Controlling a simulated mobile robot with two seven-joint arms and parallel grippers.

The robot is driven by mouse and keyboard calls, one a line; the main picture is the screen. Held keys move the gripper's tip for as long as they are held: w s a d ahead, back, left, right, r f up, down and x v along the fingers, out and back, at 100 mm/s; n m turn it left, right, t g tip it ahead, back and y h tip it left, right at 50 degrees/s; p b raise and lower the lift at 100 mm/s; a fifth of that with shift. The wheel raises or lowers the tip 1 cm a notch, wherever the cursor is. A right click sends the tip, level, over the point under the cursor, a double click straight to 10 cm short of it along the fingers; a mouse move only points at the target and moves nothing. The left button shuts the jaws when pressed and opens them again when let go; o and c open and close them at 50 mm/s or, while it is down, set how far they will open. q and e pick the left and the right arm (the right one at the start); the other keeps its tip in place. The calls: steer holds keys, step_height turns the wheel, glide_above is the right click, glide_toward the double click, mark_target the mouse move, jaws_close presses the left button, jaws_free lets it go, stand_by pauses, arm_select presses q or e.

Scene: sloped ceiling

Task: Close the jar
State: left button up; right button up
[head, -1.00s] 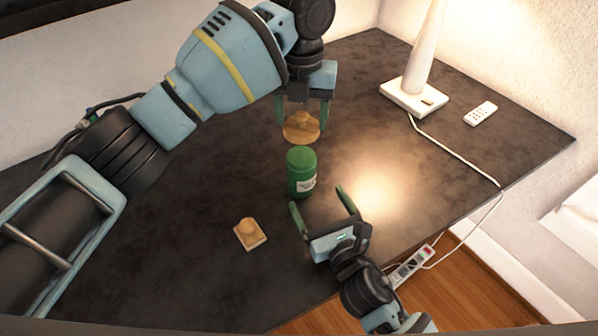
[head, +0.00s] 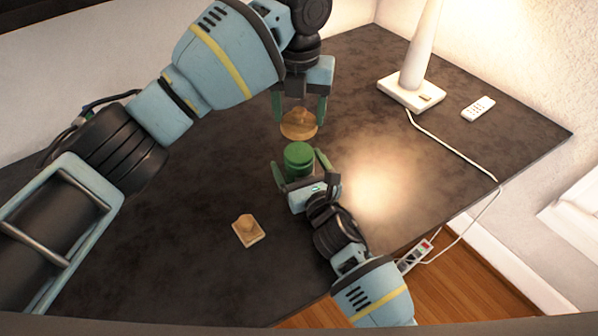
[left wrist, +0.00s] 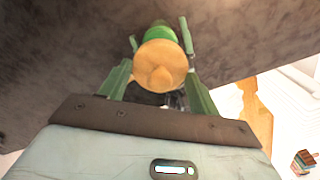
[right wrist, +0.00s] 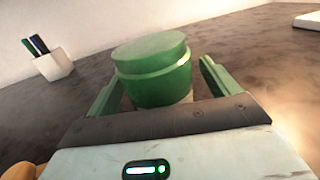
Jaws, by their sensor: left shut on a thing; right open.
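The green jar (head: 299,155) stands upright on the dark table. It fills the middle of the right wrist view (right wrist: 155,80), where its top looks flat and green. My left gripper (head: 298,112) is shut on a round wooden lid (head: 299,126) with a knob, held behind the jar in the head view. In the left wrist view the lid (left wrist: 160,65) partly hides the jar (left wrist: 159,33). My right gripper (head: 300,167) is open, one finger on each side of the jar, with gaps visible. A square wooden lid (head: 249,231) with a knob lies on the table, left of my right gripper.
A white lamp (head: 412,93) and a remote (head: 478,108) stand and lie at the back right, with a cord running over the table edge. A white pen cup (right wrist: 54,66) shows in the right wrist view.

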steer(key=shift+x, duration=0.8)
steer(key=c, duration=1.5)
arm_select(q)
glide_above(299, 152)
steer(key=shift+f, duration=2.5)
arm_select(e)
steer(key=shift+o, duration=0.2)
arm_select(q)
steer(key=shift+f, duration=0.9)
steer(key=shift+f, duration=0.65)
steer(key=o, duration=1)
steer(key=shift+o, duration=0.2)
